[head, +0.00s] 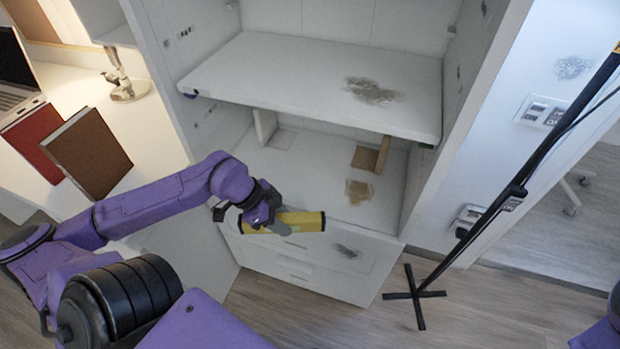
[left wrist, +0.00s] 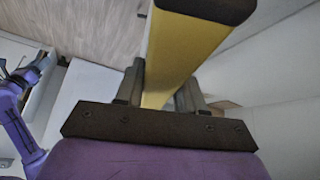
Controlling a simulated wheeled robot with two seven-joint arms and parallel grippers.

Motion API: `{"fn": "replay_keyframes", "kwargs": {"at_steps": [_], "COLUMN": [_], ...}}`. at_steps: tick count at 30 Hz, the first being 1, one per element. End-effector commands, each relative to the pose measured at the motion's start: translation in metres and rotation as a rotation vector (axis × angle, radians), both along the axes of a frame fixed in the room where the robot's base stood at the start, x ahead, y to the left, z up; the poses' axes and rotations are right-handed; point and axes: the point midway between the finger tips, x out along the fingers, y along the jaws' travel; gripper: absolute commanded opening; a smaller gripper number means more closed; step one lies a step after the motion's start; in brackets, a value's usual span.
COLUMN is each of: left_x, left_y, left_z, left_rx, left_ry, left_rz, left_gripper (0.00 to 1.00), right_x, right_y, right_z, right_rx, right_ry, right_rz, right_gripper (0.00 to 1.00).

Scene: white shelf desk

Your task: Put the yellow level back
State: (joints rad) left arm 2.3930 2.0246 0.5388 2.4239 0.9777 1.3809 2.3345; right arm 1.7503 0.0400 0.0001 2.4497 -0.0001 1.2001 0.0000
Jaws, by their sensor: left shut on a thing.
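The yellow level (head: 303,221) is a yellow bar with a dark end cap. My left gripper (head: 265,222) is shut on it, and it sticks out to the right of the fingers in the head view, in front of the white shelf unit (head: 310,85). In the left wrist view the level (left wrist: 180,55) runs between the two fingers of the gripper (left wrist: 158,95) toward the top edge, its dark cap at the top. I cannot tell whether the level touches the shelf unit. My right gripper is not in view.
The lower shelf (head: 325,195) is mostly bare, with a brown stain and a small wooden divider (head: 373,157). A black stand (head: 415,295) stands on the floor at right. Two books (head: 88,153) and a laptop (head: 15,80) are on the desk at left.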

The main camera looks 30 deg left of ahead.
Motion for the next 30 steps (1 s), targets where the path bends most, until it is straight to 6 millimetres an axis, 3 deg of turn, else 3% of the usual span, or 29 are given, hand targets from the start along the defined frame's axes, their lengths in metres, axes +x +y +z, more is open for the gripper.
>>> {"fn": "replay_keyframes", "kwargs": {"at_steps": [4, 13, 18, 23, 27, 30], "left_x": [0.046, 0.101, 0.139, 0.159, 0.156, 0.157], "left_y": [0.015, 0.026, 0.036, 0.039, 0.038, 0.038], "left_z": [-0.001, -0.006, -0.003, -0.002, -0.029, -0.035], "left_rx": [0.014, 0.013, 0.01, 0.006, 0.003, 0.003], "left_ry": [-0.009, -0.002, 0.001, -0.002, 0.001, -0.002], "left_rz": [0.004, 0.0, 0.003, 0.001, 0.0, 0.0], "left_gripper": [0.0, 0.0, 0.0, 0.0, 0.0, 0.0], "right_x": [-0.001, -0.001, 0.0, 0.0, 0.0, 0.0], "right_y": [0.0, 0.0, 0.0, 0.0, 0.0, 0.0], "right_z": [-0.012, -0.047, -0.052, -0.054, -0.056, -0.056], "right_rx": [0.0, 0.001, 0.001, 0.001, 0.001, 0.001], "right_ry": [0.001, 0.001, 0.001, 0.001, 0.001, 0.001], "right_rz": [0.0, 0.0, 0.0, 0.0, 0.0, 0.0], "right_gripper": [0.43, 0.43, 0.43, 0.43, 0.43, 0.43]}}
